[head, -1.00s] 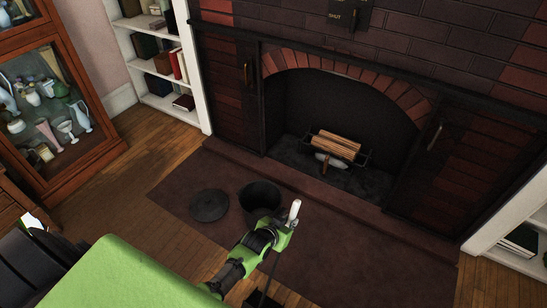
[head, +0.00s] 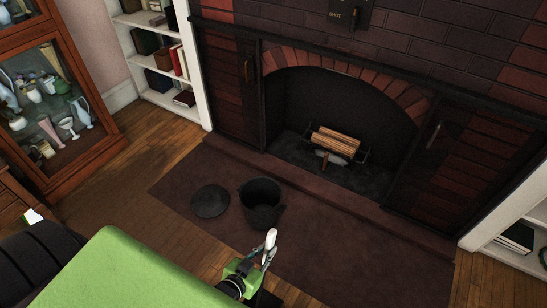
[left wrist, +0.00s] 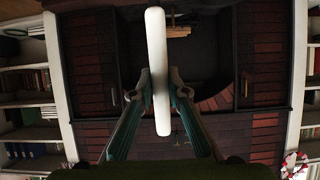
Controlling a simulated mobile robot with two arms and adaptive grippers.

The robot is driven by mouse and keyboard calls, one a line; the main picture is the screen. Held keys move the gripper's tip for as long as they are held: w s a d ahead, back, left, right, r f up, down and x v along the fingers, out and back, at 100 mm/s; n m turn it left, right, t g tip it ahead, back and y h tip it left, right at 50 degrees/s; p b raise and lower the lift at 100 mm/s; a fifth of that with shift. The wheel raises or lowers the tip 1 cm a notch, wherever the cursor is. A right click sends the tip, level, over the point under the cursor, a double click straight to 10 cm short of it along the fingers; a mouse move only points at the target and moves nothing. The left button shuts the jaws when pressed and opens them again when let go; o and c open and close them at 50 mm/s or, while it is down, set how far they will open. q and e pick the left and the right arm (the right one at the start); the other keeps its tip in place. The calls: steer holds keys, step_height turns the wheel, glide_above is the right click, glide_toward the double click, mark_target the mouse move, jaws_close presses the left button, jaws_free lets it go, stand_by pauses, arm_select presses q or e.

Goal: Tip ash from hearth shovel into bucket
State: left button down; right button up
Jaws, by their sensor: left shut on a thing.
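The black bucket (head: 262,192) stands upright on the dark hearth rug, fully in view. My left gripper (head: 265,257) is below it in the head view, apart from it, shut on the white handle of the hearth shovel (head: 271,238). The handle points upward. A dark part at the bottom edge may be the shovel's pan, but my gripper and the frame edge hide most of it, so I cannot tell whether it holds ash. In the left wrist view the white handle (left wrist: 157,45) runs between the two fingers (left wrist: 160,88). My right gripper is not in view.
A round black lid (head: 210,201) lies on the rug (head: 330,255) left of the bucket. Behind is the open fireplace with logs (head: 335,141) on a grate. A glass-fronted cabinet (head: 55,110) stands at the left. The rug right of the bucket is clear.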

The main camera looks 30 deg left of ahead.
arm_select(q)
steer(key=s+a+t+b, duration=0.1)
steer(key=s, duration=1)
steer(key=shift+s+r+t+b, duration=0.3)
steer(key=shift+s+t+b, duration=0.05)
steer(key=shift+t+b, duration=0.05)
steer(key=shift+r, duration=0.15)
